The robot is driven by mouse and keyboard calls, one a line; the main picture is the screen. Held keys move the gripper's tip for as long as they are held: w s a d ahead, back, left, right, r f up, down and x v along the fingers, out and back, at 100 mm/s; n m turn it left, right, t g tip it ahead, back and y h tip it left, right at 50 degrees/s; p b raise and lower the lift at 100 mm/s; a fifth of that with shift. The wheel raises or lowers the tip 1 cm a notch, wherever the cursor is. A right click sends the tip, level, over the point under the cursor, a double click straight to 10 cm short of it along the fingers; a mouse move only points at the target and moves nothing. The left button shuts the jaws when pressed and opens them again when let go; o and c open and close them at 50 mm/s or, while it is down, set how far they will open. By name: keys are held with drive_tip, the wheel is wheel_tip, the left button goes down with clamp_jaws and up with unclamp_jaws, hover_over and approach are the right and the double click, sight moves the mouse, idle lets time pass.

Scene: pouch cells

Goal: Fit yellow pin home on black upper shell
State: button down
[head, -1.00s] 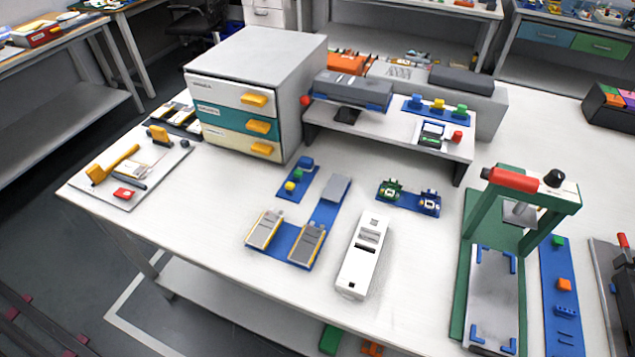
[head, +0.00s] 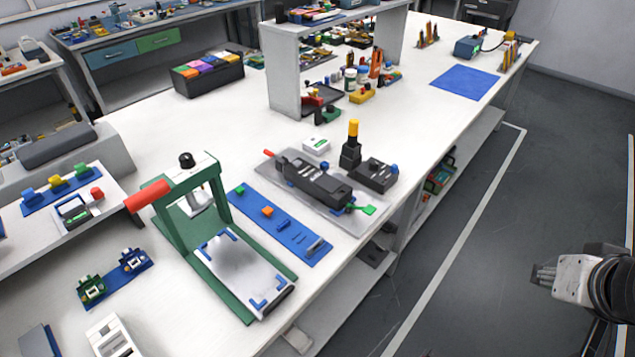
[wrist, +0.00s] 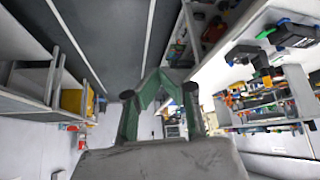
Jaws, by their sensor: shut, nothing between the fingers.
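A black elongated housing (head: 310,178), which looks like the black upper shell, lies on a grey plate on the bench in the head view. Just right of it, a yellow upright piece (head: 353,128) tops a black holder (head: 350,155). It may be the yellow pin, but I cannot tell for sure. I cannot make out a pin seated in the shell. My gripper (head: 540,277) is at the right of the head view, out over the floor and well away from the bench. It is shut and empty.
A green press frame (head: 220,262) with a red handle stands left of the grey plate (head: 345,222). A blue strip (head: 285,228) with small parts lies between them. A dark block (head: 372,176) sits beside the black holder. The floor aisle (head: 470,215) around my gripper is clear.

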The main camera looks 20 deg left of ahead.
drive_tip(key=c, duration=1.5)
unclamp_jaws()
